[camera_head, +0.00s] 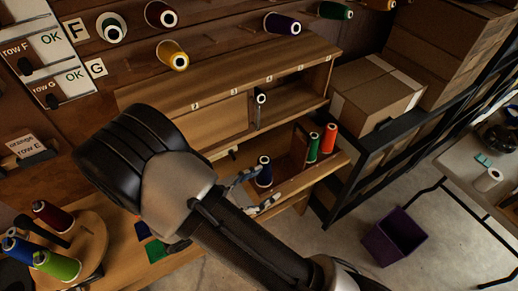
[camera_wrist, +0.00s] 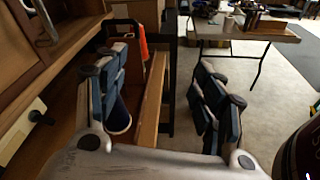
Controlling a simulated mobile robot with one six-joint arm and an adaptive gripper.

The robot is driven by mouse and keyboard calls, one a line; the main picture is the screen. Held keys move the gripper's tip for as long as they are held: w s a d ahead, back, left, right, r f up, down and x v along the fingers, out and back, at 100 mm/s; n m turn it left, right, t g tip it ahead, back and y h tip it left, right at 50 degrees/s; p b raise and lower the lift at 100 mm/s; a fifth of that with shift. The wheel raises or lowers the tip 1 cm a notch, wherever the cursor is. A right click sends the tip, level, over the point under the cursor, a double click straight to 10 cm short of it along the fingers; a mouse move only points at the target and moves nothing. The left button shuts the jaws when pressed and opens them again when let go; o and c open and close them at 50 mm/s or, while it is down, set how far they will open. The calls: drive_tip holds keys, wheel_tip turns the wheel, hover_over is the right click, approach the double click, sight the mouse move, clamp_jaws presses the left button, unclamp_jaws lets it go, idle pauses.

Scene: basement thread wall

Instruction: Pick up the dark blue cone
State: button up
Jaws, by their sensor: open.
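The dark blue cone (camera_head: 264,172) stands upright in the lower shelf compartment, with a pale top showing. My gripper (camera_head: 258,190) is open beside it, its fingers pointing toward the shelf. In the wrist view, the dark blue cone (camera_wrist: 119,118) is close to the left finger, which hides part of it. The gap of my gripper (camera_wrist: 162,75) is empty there, with the shelf's wooden front edge between the fingers. I cannot tell whether the finger touches the cone.
A green cone (camera_head: 313,147) and an orange cone (camera_head: 329,139) stand to the right on the same shelf. A round wooden stand (camera_head: 92,236) at left holds red, blue and lime cones. A cardboard box (camera_head: 375,92), a purple bin (camera_head: 394,238) and a grey table (camera_head: 470,160) are at right.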

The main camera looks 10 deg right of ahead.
sight(264, 171)
drive_tip(key=a+f+n+t+y, duration=0.3)
drive_tip(key=a+f+n+t, duration=0.35)
drive_tip(key=f+n, duration=0.25)
drive_tip(key=shift+t+y, duration=0.3)
drive_tip(key=shift+t, duration=0.25)
drive_tip(key=shift+b+x, duration=1)
drive_tip(key=shift+x, duration=8)
drive_tip(key=shift+f, duration=0.1)
drive_tip(key=shift+c, duration=0.3)
clamp_jaws()
